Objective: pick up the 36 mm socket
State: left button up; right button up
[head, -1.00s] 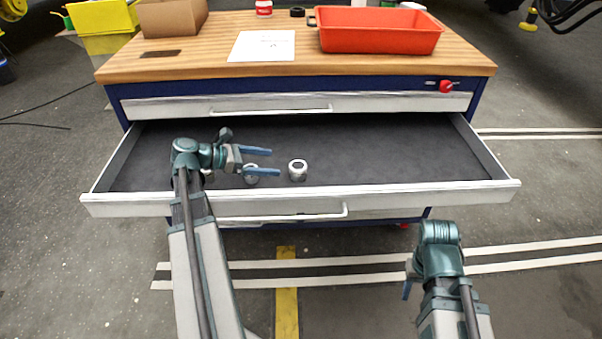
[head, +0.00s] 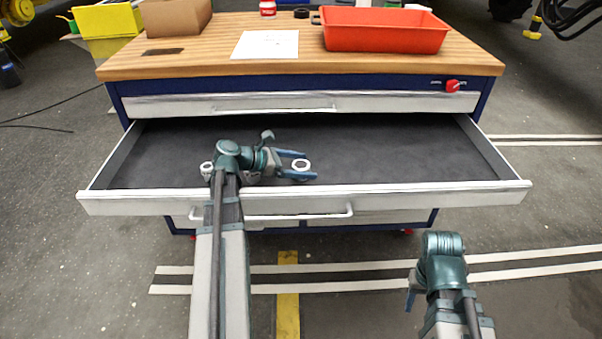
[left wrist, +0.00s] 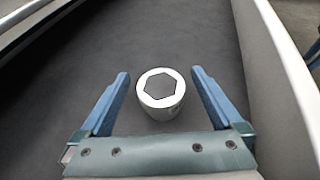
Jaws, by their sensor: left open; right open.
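A silver socket (head: 302,164) with a hexagonal opening stands upright in the open drawer. My left gripper (head: 298,164) is open, its blue fingers one on each side of this socket or just short of it. In the left wrist view the socket (left wrist: 161,93) stands between the two fingertips, with a gap on both sides. A second silver socket (head: 207,170) is in the drawer left of my left gripper, partly hidden by my arm. I cannot read a size on either. My right gripper (head: 410,300) is open and empty, low in front of the cabinet, mostly hidden by its wrist.
The open drawer (head: 400,155) has a dark lining, bare on the right, and a raised white front edge. The wooden top (head: 200,62) carries a red tray (head: 385,38), a cardboard box (head: 175,18) and a white sheet (head: 265,44).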

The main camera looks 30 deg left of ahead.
pick_arm(q)
jog(key=x, duration=0.2)
jog(key=shift+w+d+f+b, duration=0.2)
jog(key=shift+d+b, duration=0.05)
jog(key=shift+b, duration=0.1)
jog(key=shift+c, duration=0.3)
grip_shut()
jog(key=shift+r, duration=0.1)
notch_tip(320, 180, up, 10)
jog(key=p, duration=1)
